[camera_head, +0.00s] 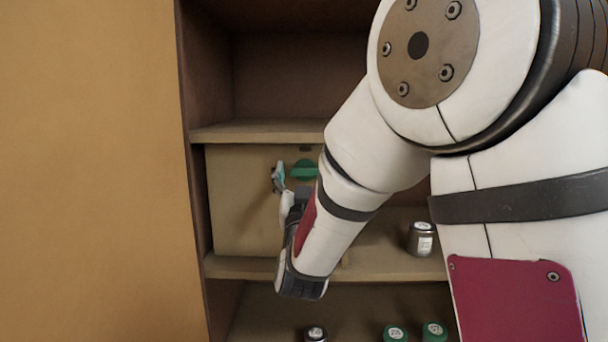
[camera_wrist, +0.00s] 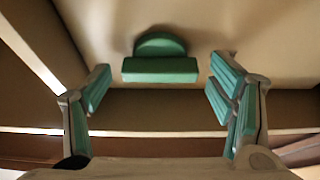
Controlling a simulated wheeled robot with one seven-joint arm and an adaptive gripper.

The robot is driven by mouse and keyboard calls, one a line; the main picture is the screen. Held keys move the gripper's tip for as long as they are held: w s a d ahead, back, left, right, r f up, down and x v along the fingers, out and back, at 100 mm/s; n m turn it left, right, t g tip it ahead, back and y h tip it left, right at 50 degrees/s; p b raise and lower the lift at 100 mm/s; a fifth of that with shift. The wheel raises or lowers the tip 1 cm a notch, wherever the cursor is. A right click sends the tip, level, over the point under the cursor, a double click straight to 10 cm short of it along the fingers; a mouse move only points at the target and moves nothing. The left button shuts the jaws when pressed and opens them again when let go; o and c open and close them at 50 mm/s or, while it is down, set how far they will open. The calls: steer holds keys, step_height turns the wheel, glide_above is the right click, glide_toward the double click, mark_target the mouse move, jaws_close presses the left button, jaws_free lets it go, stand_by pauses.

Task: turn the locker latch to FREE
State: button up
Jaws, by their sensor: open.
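The locker (camera_head: 235,205) is a tan panel between two shelves in the head view. Its green latch (camera_head: 305,169) sits near the panel's top, partly hidden by my arm. In the wrist view the latch (camera_wrist: 160,69) shows as a straight bar lying crosswise before a rounded green disc. My gripper (camera_head: 278,177) is open just in front of the panel, at the latch's left in the head view. In the wrist view my gripper (camera_wrist: 161,78) has its teal-padded fingers spread, one on each side of the latch, with visible gaps. No FREE marking is readable.
A grey-capped jar (camera_head: 421,239) stands on the shelf right of the locker. Several jars, some green-lidded (camera_head: 396,333), stand on the lower shelf. A shelf board (camera_head: 260,132) runs above the locker. A plain tan surface (camera_head: 90,170) fills the left.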

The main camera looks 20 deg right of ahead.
steer(key=c, duration=1.1)
steer(key=shift+c, duration=0.2)
steer(key=shift+w+m, duration=0.1)
steer(key=shift+m, duration=0.4)
steer(key=m+h+b, duration=0.1)
steer(key=m, duration=0.1)
steer(key=m+g+h+b, duration=0.1)
steer(key=m+h, duration=0.1)
steer(key=m, duration=0.1)
steer(key=shift+m+g, duration=0.3)
steer(key=m+g+h, duration=0.1)
steer(key=m, duration=0.2)
steer(key=m+g+b, duration=0.1)
steer(key=m, duration=0.2)
steer(key=shift+a+h, duration=0.1)
steer(key=shift+h, duration=0.3)
steer(key=m+g, duration=0.1)
steer(key=m, duration=0.1)
steer(key=m+g, duration=0.1)
steer(key=m, duration=0.2)
steer(key=shift+r+g+h+b, duration=0.1)
steer(key=shift+g+h+b, duration=0.2)
steer(key=shift+m+g, duration=0.8)
steer(key=shift+m, duration=1.6)
